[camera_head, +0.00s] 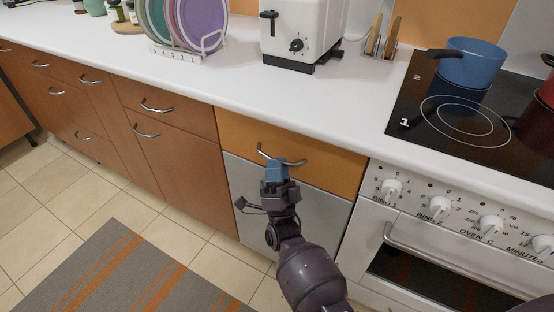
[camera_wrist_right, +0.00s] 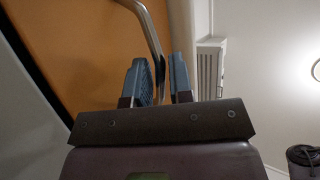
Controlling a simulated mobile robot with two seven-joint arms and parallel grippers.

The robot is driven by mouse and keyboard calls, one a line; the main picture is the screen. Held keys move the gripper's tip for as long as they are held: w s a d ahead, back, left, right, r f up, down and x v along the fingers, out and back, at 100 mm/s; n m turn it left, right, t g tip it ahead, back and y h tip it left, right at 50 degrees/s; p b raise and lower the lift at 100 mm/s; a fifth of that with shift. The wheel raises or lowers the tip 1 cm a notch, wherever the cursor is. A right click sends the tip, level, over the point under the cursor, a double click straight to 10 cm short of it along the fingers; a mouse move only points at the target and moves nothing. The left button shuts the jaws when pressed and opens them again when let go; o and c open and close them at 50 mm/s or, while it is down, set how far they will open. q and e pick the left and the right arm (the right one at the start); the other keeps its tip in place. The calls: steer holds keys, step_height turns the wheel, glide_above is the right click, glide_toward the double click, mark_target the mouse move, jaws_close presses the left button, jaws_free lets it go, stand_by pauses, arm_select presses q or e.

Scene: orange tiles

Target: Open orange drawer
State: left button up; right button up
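The orange drawer (camera_head: 325,167) is under the white counter, left of the oven, and its front looks flush, so it is closed. It also fills the left of the right wrist view (camera_wrist_right: 85,45). Its curved metal handle (camera_head: 264,153) runs across the upper front. My right gripper (camera_head: 277,163) is at the handle, its blue fingers covering part of it. In the right wrist view the handle (camera_wrist_right: 152,35) passes between the two fingers (camera_wrist_right: 162,80), with a narrow gap showing; firm contact is not visible. My left gripper is not in view.
A grey panel (camera_head: 245,190) sits below the drawer. The oven (camera_head: 400,225) with knobs and a bar handle is on the right. Brown cabinets (camera_head: 185,155) stand on the left. A toaster (camera_head: 300,30), plates (camera_head: 200,25) and a blue pot (camera_head: 470,65) are above. A striped rug (camera_head: 130,270) lies on the floor.

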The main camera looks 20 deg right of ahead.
steer(key=shift+x, duration=0.8)
jaws_close()
